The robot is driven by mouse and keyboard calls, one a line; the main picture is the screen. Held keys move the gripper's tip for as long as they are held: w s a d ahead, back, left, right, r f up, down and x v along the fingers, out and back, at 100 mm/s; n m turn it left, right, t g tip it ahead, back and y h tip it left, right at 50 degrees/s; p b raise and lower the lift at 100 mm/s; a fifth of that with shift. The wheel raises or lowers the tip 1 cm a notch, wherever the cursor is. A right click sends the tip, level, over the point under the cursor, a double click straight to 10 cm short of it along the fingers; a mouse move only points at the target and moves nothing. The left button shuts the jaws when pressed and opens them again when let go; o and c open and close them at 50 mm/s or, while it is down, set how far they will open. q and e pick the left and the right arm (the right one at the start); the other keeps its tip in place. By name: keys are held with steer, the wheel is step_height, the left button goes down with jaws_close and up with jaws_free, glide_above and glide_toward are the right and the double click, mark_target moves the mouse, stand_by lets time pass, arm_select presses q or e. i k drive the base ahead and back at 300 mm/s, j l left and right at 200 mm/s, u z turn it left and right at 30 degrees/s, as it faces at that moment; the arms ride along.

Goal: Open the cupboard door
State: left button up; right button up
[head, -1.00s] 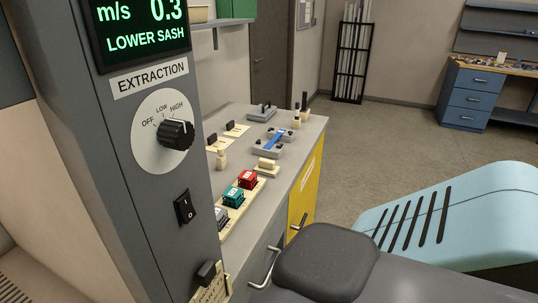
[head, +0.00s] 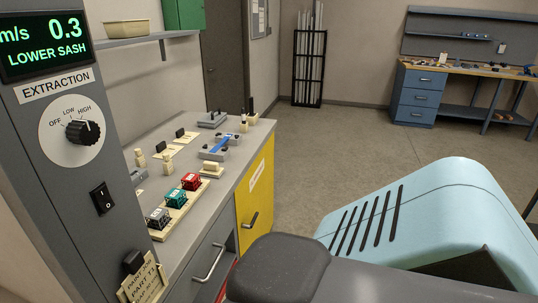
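A yellow cupboard door (head: 257,190) forms the right end of the grey bench front in the head view. It has a white label strip near its top and a dark handle (head: 251,221) low on its face. The door looks shut, flush with the bench. Its lower part is hidden by a dark grey rounded part of my own body. Neither of my grippers shows in the view, so I cannot see what they hold.
The grey bench (head: 204,200) carries red, green and dark blocks and small fixtures. A grey drawer with a metal handle (head: 210,263) is left of the yellow door. The extraction panel (head: 62,150) stands at the left. Open floor (head: 330,140) lies right of the bench.

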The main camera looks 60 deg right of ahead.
mark_target(254, 193)
steer(key=k+z, duration=0.2)
steer(key=j+z, duration=0.1)
steer(key=z, duration=1.75)
steer(key=k+j, duration=0.5)
steer(key=i+j, duration=0.25)
steer(key=i, duration=0.25)
steer(key=k+l, duration=0.2)
steer(key=k, duration=0.2)
steer(key=i+l+z, duration=0.1)
steer(key=i+l, duration=0.2)
steer(key=i, duration=0.15)
steer(key=i+l+z, duration=0.1)
steer(key=i+l, duration=0.15)
steer(key=i, duration=0.25)
